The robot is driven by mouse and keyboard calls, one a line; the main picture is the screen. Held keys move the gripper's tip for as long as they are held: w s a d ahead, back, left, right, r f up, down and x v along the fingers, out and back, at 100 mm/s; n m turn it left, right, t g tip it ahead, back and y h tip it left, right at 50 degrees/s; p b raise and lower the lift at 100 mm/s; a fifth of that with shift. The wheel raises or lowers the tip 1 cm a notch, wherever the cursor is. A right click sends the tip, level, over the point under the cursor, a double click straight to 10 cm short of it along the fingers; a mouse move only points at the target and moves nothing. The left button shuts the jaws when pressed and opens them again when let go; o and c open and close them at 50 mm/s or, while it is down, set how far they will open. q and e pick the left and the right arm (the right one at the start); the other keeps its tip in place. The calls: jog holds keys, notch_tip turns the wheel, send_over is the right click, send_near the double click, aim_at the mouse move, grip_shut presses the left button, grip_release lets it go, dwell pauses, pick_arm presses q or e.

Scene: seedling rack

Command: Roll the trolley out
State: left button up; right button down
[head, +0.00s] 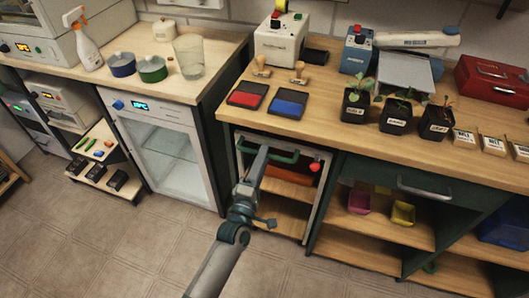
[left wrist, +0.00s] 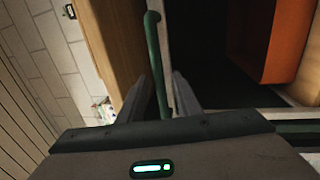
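The trolley (head: 313,205) stands in the bay under the wooden bench, with a pale frame, shelves and a green bar handle (head: 285,156) across its upper front. My left gripper (head: 262,152) is at this handle. In the left wrist view the green handle (left wrist: 157,55) runs between the two fingers of my left gripper (left wrist: 163,82). A gap shows beside the bar, so the fingers look open around it. An orange thing (left wrist: 275,40) shows inside the trolley. My right gripper is in neither view.
A white glass-door fridge (head: 165,150) stands left of the bay. Right of it is the green bench frame with a drawer (head: 425,185) and open shelves holding pink (head: 359,203) and yellow (head: 403,213) pots. The tiled floor in front (head: 130,245) is clear.

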pick_arm(q)
jog(key=shift+x, duration=0.9)
grip_shut()
jog(key=shift+s, duration=0.1)
